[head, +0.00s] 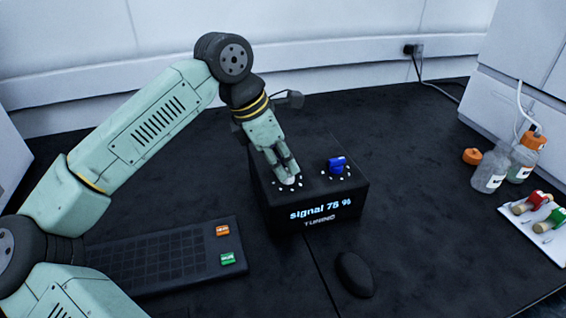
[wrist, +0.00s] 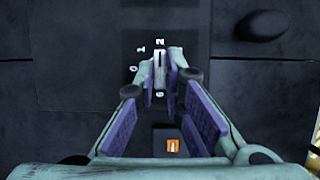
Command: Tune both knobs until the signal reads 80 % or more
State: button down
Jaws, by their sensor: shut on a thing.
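A black tuning box (head: 315,222) stands on the dark bench. Its front display (head: 320,208) appears to read "signal 78 %", with "TUNING" below; the last digit is blurry. My gripper (head: 288,178) points down at the box's left knob and is shut on it. In the wrist view the pale left knob (wrist: 160,68) sits between the fingertips, with white dial marks around it, among them 0, 1 and 2. The fingers hide most of this knob in the head view. The blue right knob (head: 337,164) stands free beside it, within its own ring of white marks.
A black keyboard (head: 160,258) with an orange key (head: 222,230) and a green key (head: 227,259) lies left of the box. A black mouse (head: 354,274) lies in front. Bottles (head: 490,170) and a white tray (head: 522,224) stand far right.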

jog(key=c, duration=1.7)
grip_release()
jog(key=v, duration=1.2)
